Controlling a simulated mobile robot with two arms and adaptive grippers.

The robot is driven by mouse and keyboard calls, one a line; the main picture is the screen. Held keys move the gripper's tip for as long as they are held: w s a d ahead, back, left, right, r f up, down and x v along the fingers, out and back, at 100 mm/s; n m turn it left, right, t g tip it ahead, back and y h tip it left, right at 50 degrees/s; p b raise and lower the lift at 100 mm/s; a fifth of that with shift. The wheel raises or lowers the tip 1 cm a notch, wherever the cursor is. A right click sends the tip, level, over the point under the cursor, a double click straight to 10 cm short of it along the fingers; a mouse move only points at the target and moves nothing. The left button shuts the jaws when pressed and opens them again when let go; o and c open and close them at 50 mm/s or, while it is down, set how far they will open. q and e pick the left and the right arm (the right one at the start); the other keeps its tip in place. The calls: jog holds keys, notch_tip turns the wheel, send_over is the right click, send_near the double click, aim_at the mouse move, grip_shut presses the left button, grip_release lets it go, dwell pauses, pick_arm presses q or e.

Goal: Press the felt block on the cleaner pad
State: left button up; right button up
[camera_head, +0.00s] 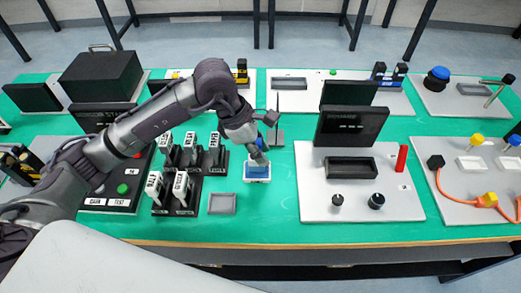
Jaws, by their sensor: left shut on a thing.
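The cleaner pad (257,172) looks like a blue pad in a small white tray on the green mat, right of the label-bearing black racks. My left gripper (259,160) points down directly over this pad, at its back part. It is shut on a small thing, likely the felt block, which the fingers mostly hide. I cannot tell whether the held thing touches the pad. My right gripper is not in view.
A shallow grey tray (222,204), apparently empty, lies in front left of the pad. Black racks with white-labelled pieces (180,207) stand to the left. A grey panel (392,207) with a black screen and knobs is at the right. A thin upright stand (278,130) is behind.

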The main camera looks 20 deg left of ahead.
aim_at(260, 141)
pick_arm(q)
jog(key=shift+r+p, duration=1.55)
jog(key=shift+r, duration=1.7)
jog(key=shift+f, duration=0.1)
